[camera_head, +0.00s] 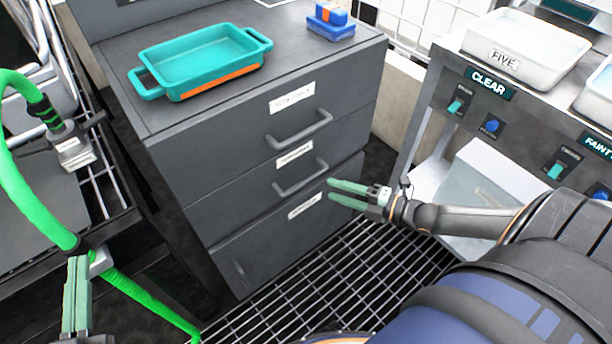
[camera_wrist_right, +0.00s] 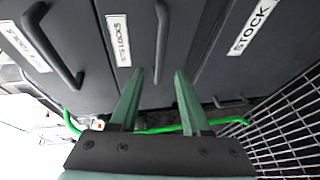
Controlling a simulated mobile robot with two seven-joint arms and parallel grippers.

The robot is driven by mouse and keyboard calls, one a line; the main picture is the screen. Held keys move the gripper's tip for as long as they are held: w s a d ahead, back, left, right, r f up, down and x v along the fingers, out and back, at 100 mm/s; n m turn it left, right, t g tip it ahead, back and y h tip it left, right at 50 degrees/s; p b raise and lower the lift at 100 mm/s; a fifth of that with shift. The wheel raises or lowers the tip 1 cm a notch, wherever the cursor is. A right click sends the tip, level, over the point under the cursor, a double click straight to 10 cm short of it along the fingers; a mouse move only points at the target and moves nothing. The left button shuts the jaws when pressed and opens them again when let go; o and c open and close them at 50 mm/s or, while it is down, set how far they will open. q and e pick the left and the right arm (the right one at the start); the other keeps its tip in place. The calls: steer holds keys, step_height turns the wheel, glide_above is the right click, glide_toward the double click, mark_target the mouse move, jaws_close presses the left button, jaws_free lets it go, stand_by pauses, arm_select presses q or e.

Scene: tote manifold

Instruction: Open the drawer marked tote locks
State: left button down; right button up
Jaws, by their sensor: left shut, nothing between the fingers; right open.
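The grey drawer cabinet (camera_head: 215,180) has three drawers, all shut. In the right wrist view a label ending in "LOCKS" (camera_wrist_right: 119,40) marks the middle drawer; its first word is hard to read. That drawer's bar handle (camera_wrist_right: 162,40) shows in the head view too (camera_head: 301,182). My right gripper (camera_head: 330,190) is open and empty, just right of this handle in the head view. In the right wrist view the handle's end appears between its fingertips (camera_wrist_right: 158,72), but I cannot tell whether they reach around it. My left gripper (camera_head: 77,262) is shut and empty at the lower left.
The top drawer has its own handle (camera_head: 300,128); the bottom drawer's label reads "STOCK" (camera_wrist_right: 255,27). A teal tray (camera_head: 205,58) and blue blocks (camera_head: 330,29) sit on the cabinet. A green hose (camera_head: 20,180) runs near my left gripper. A switch panel (camera_head: 480,115) stands at right.

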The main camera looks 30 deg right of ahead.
mark_target(309, 182)
arm_select(q)
steer(key=s+r+m+t+h+b, duration=0.1)
steer(key=s+r+m+h, duration=0.2)
steer(key=r, duration=0.3)
steer(key=s+d+r+m+t+h+b, duration=0.1)
steer(key=s+r+m+t+h+b, duration=0.1)
steer(key=s+r+m+h, duration=0.2)
steer(key=shift+d+r+h, duration=0.3)
steer(key=shift+r+h, duration=0.8)
steer(key=shift+r, duration=0.55)
arm_select(e)
steer(key=shift+x, duration=4.6)
jaws_close()
